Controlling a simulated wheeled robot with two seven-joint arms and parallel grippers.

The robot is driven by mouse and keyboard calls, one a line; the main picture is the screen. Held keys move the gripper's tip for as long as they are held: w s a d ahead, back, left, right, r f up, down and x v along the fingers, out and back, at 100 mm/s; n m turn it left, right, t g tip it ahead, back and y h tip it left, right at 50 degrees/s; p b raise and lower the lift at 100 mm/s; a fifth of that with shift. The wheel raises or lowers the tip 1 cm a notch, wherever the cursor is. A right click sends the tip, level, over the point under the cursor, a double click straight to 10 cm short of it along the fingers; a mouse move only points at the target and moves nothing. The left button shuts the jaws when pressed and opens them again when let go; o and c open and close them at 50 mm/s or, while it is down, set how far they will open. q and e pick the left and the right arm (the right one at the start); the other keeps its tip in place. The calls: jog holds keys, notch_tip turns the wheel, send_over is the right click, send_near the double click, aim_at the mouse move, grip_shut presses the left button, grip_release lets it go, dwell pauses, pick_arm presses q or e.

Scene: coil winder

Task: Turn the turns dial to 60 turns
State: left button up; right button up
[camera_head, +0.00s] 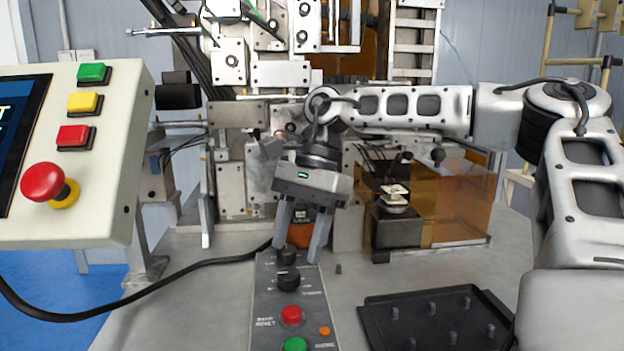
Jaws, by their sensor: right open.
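A grey control box (266,300) lies on the bench at the bottom middle. It has two black dials: a far dial (287,255) and a nearer dial (288,281). Their labels and pointer settings are too small to read, so I cannot tell which is the turns dial. My right gripper (299,252) points down with its fingers apart. Its fingertips are on either side of the far dial in the picture; I cannot tell whether they touch it. The nearer dial is just in front of the fingers. My left gripper is not in view.
The box also has a red button (291,315) and a green button (295,344). A black tray with pegs (374,327) is at right. A panel (115,190) with a red emergency stop (43,182) stands at left. The winding machine (277,75) is behind.

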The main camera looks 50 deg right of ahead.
jog(key=p+v, duration=0.1)
jog(key=v, duration=1.1)
